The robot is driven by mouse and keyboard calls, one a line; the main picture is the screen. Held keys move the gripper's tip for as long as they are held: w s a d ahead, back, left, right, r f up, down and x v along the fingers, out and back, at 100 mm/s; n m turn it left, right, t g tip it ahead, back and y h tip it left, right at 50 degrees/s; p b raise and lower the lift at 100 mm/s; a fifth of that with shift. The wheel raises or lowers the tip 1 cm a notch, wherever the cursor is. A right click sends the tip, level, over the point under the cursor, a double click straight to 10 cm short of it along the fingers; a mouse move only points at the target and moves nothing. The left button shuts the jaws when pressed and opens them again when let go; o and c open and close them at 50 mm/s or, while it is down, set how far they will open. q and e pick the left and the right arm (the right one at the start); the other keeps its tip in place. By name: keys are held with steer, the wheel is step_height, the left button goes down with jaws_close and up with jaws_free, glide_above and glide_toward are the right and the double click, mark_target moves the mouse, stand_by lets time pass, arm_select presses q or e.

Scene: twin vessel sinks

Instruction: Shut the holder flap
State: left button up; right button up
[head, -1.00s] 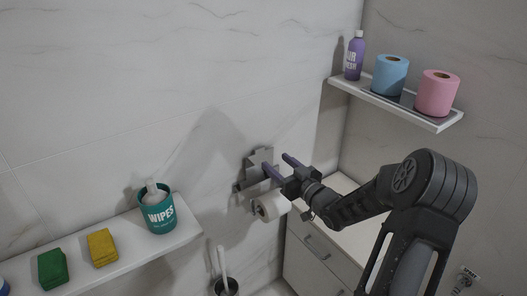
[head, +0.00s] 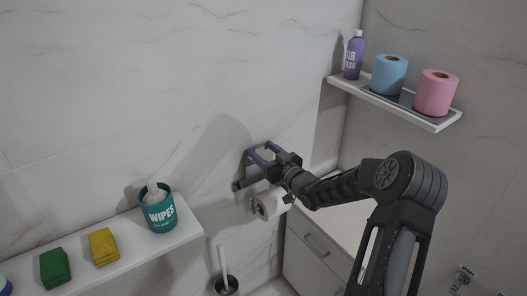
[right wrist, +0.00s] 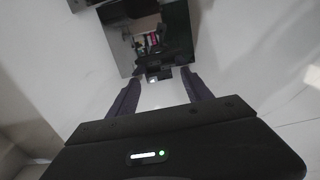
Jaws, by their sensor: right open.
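The paper holder (head: 240,185) is on the tiled wall, with a white roll (head: 268,206) hanging below it. My right gripper (head: 260,151) is open at the holder, above the roll, with its fingers toward the wall. In the head view the gripper hides most of the holder flap. In the right wrist view a dark, shiny plate that looks like the flap (right wrist: 150,35) stands beyond the two spread fingers (right wrist: 161,90). Nothing is held between the fingers. I cannot tell whether they touch the flap. My left gripper is not in view.
A shelf (head: 190,238) at lower left holds a teal wipes tub (head: 158,212) and green and yellow sponges. A right-hand shelf (head: 435,123) holds a purple bottle, a blue roll and a pink roll. A white cabinet (head: 318,262) and toilet brush (head: 224,275) are below.

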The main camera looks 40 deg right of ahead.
steer(key=shift+c, duration=0.5)
jaws_close()
stand_by(0.8)
